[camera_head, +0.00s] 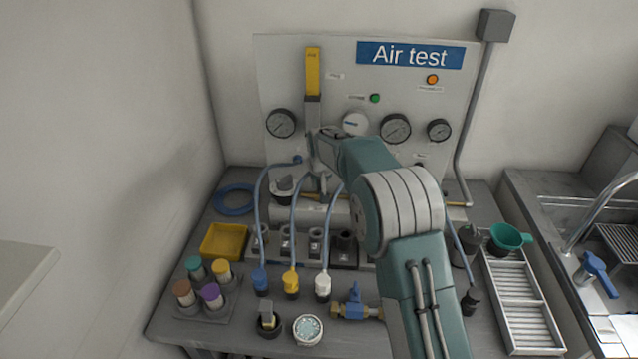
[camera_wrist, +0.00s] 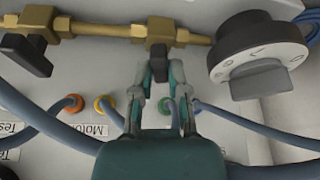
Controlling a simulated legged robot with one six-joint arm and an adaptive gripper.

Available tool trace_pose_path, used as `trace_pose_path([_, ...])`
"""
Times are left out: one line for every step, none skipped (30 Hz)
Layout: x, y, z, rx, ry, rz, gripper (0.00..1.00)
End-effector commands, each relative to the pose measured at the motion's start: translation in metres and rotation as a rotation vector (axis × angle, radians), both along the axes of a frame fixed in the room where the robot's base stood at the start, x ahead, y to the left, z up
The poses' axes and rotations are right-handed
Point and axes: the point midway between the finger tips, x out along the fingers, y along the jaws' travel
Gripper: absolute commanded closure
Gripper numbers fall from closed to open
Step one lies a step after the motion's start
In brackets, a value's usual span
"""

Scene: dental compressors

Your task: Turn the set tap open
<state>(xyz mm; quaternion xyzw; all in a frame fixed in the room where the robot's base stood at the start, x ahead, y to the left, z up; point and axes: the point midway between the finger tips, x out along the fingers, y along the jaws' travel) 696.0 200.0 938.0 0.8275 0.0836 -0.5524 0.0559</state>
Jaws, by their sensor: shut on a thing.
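In the wrist view a brass pipe runs across the top, with a brass tap (camera_wrist: 165,32) in the middle. Its short dark lever (camera_wrist: 158,66) points down from the tap body. My gripper (camera_wrist: 157,76) has its two fingers closed around that lever. A second tap with a black lever (camera_wrist: 27,53) is on the same pipe at the left. In the head view my gripper (camera_head: 318,184) is at the low front of the Air test panel (camera_head: 281,72); my own arm hides part of the pipe, and the held lever is not clear there.
A large black and grey knob (camera_wrist: 259,56) stands just right of my gripper in the wrist view. Blue hoses (camera_wrist: 255,124) pass close by my fingers. In the head view a yellow tray (camera_head: 224,241), a pot rack (camera_head: 207,307) and a blue-handled valve (camera_head: 353,306) occupy the bench.

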Motion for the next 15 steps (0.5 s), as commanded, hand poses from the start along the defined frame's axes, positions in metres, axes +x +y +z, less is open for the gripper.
trace_pose_path([-0.0003,-0.0002,-0.0024,0.002,0.002,0.039,1.00])
trace_pose_path([-0.0002,-0.0003,-0.0025,0.001,0.002,0.066,1.00])
trace_pose_path([-0.0001,-0.0009,-0.0025,0.001,0.002,0.103,1.00])
trace_pose_path([0.0000,-0.0011,-0.0026,0.002,0.003,0.131,1.00])
trace_pose_path([0.0001,-0.0014,-0.0027,0.003,0.003,0.159,1.00])
trace_pose_path([0.0002,-0.0017,-0.0028,0.002,0.003,0.197,1.00])
trace_pose_path([0.0003,-0.0016,-0.0027,0.003,0.004,0.227,1.00])
trace_pose_path([0.0003,-0.0017,-0.0028,0.002,0.003,0.255,1.00])
trace_pose_path([0.0004,-0.0019,-0.0028,0.002,0.004,0.293,1.00])
trace_pose_path([0.0005,-0.0019,-0.0027,0.003,0.004,0.321,1.00])
trace_pose_path([0.0008,-0.0024,-0.0026,0.003,0.003,0.350,1.00])
trace_pose_path([0.0010,-0.0026,-0.0025,0.003,0.003,0.387,1.00])
trace_pose_path([0.0011,-0.0029,-0.0026,0.002,0.004,0.416,1.00])
trace_pose_path([0.0010,-0.0031,-0.0028,0.003,0.004,0.444,1.00])
trace_pose_path([0.0014,-0.0031,-0.0028,0.002,0.004,0.483,1.00])
